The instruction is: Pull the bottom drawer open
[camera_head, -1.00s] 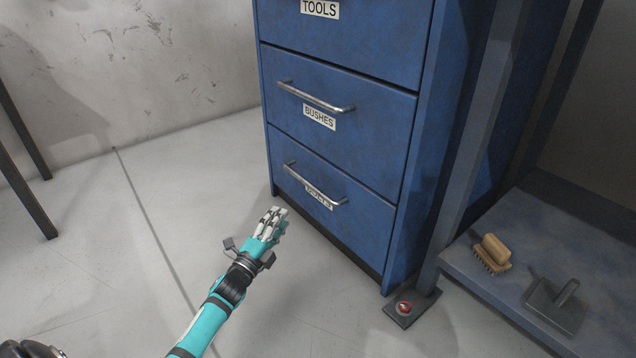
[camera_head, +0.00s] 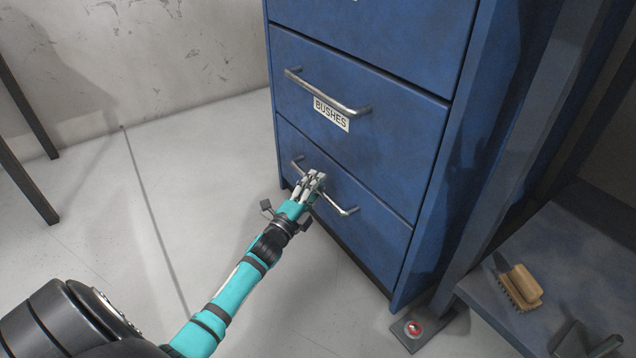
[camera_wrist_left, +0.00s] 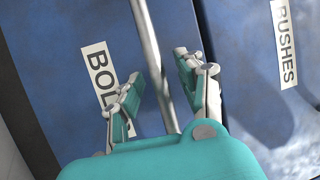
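The blue bottom drawer (camera_head: 375,228) is shut, flush with the cabinet front. Its metal bar handle (camera_head: 344,210) is partly hidden behind my left gripper (camera_head: 315,180), which is at the middle of the bar. In the left wrist view the handle (camera_wrist_left: 148,38) runs between the two sides of my left gripper (camera_wrist_left: 160,78). The fingers are apart with gaps to the bar, so it is open. A white label starting "BOL" (camera_wrist_left: 97,70) is partly covered by a finger. My right gripper is not in view.
The "BUSHES" drawer (camera_head: 365,85) with its own bar handle (camera_head: 325,92) sits above, shut. To the right, a low shelf (camera_head: 490,290) holds a wooden brush (camera_head: 520,285). A red button on a dark foot plate (camera_head: 414,328) is near the cabinet's corner. Floor in front is clear.

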